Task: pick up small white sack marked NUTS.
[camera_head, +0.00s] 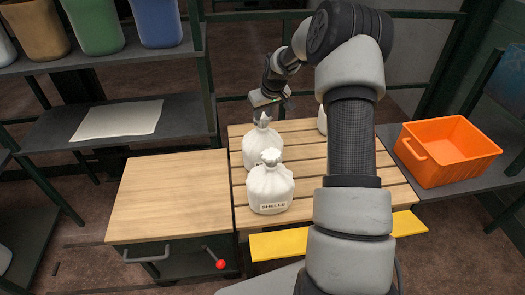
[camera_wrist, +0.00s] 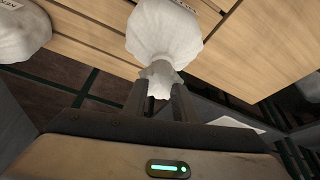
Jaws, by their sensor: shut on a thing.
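My gripper (camera_head: 263,117) is shut on the gathered neck of a small white sack (camera_head: 262,148) standing upright on the slatted wooden pallet. In the wrist view, my fingers (camera_wrist: 158,92) close around the neck of this held sack (camera_wrist: 164,32). Its label is cut off at the top edge, so I cannot tell whether it reads NUTS. A white sack marked SHELLS (camera_head: 270,187) stands just in front of it. Another white sack (camera_head: 322,119) is mostly hidden behind my arm. A white sack (camera_wrist: 20,30) also shows at the left of the wrist view.
The pallet (camera_head: 305,160) has a yellow front edge. A bare wooden worktop (camera_head: 168,195) is at left. An orange crate (camera_head: 447,150) stands on a dark shelf at right. Brown, green and blue bins (camera_head: 93,25) stand above a shelf with a white sheet (camera_head: 118,120).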

